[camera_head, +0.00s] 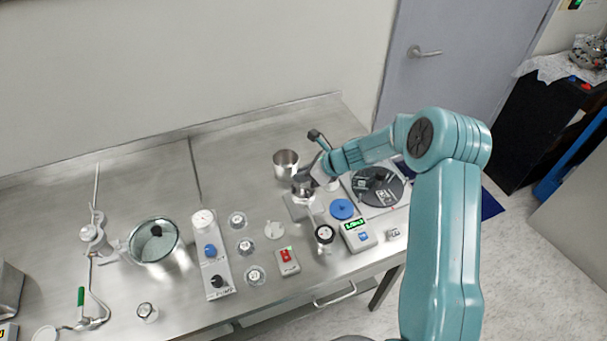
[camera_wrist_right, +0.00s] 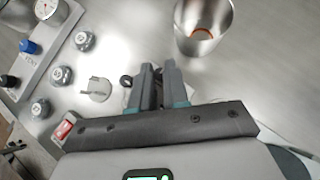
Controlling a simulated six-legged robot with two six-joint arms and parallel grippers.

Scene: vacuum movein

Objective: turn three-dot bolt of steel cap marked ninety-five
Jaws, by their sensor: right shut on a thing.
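My right gripper (camera_head: 304,187) reaches in from the right and points down at a small steel piece (camera_head: 300,196) on a pale block near the middle of the bench. That piece looks like the steel cap, but its marking and the bolt's dots cannot be read. In the right wrist view, the jaws of my right gripper (camera_wrist_right: 160,70) are close together on a small dark part, probably the bolt. The fingers hide most of it. My left gripper is not in view.
An open steel cup (camera_head: 286,163) stands just behind the gripper.

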